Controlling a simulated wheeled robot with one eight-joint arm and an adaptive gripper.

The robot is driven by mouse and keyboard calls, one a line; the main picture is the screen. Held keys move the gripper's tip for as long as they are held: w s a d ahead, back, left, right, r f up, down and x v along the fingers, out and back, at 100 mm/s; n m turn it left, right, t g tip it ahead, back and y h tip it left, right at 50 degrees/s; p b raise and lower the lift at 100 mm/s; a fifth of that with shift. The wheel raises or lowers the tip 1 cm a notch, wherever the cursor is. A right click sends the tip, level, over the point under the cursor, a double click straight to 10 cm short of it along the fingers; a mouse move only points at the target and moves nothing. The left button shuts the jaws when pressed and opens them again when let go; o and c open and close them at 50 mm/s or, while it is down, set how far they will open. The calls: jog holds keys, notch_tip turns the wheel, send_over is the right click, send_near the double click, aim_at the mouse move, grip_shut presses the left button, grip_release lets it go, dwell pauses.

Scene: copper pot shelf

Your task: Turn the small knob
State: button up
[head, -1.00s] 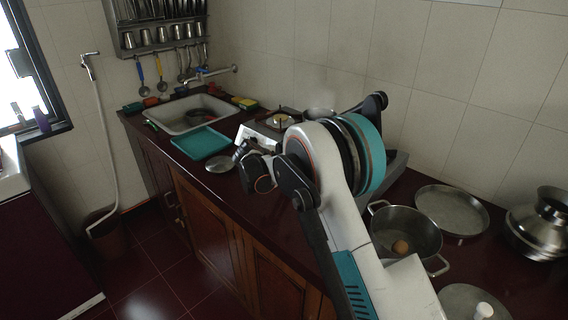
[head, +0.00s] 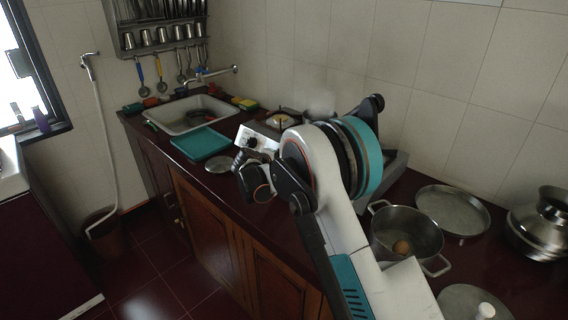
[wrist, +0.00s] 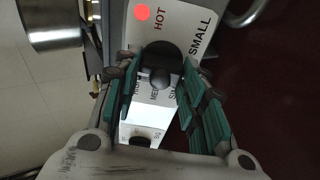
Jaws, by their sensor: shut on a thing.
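The stove's white front panel shows in the head view (head: 262,133), with a dark knob (head: 251,142) on it. In the wrist view, a black knob (wrist: 160,58) sits beside the printed words HOT and SMALL. My gripper (wrist: 158,82) has its teal-padded fingers on either side of this knob and is shut on it. A second dark knob (wrist: 141,141) shows lower on the panel, apart from the fingers. In the head view my gripper is partly hidden behind my wrist, close to the panel.
A sink (head: 190,113) and a teal tray (head: 201,143) lie left of the stove. A round metal lid (head: 219,164) is near the counter edge. A pot (head: 408,228) with a brown round item and a flat pan (head: 452,210) stand right of my arm.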

dwell(0.3)
jog(key=o, duration=1.1)
jog(key=shift+c, duration=0.2)
jog(key=v, duration=1.2)
jog(key=shift+d, duration=0.1)
